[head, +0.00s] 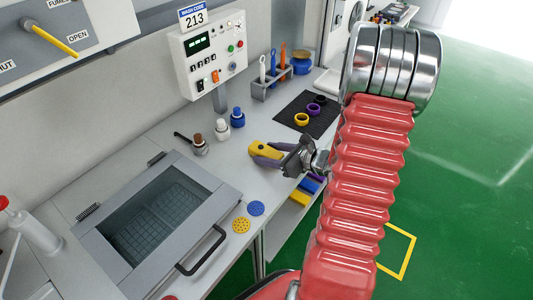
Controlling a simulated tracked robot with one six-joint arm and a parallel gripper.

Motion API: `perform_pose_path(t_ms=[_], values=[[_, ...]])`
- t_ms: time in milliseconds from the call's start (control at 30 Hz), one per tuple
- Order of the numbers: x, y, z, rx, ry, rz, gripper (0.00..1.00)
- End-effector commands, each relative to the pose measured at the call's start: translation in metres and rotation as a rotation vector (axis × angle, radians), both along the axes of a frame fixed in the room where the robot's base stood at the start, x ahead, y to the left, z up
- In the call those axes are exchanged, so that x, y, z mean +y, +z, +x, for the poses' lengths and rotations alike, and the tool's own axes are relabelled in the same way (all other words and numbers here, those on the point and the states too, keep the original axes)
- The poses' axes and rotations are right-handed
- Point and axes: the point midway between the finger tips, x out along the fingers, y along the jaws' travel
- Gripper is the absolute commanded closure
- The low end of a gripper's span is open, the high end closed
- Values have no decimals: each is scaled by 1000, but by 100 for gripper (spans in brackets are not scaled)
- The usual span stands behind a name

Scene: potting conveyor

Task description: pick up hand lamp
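A yellow, rounded object with a small dark spot, which looks like the hand lamp (264,148), is at the counter's right part in the head view. My gripper (271,155) is right at it, reaching in from the right with greyish-purple fingers. One finger shows along the near side of the yellow object and another beside its right end. I cannot tell whether the fingers touch it or are closed on it, or whether it rests on the counter. My red bellows-covered arm hides the area to the right.
A basin with a glass lid (165,212) and dark handle fills the near counter. Small bottles (237,118) stand behind the gripper. A dark mat (306,115) with purple and yellow rings lies beyond, near a tool rack (271,87). Yellow (241,225) and blue discs (256,208) lie near the front edge.

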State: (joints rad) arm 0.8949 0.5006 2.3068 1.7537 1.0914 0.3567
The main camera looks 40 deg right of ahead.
Motion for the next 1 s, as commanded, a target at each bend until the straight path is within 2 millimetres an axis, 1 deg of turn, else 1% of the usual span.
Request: perform_pose_path(t_ms=[33, 67, 500, 767, 867, 1000], values=[[0, 0, 0, 0, 0, 0, 52], [0, 0, 0, 0, 0, 0, 54], [0, 0, 0, 0, -1, 0, 85], [0, 1, 0, 0, -1, 0, 85], [-1, 4, 0, -2, 0, -2, 85], [-1, 13, 0, -3, -1, -2, 85]])
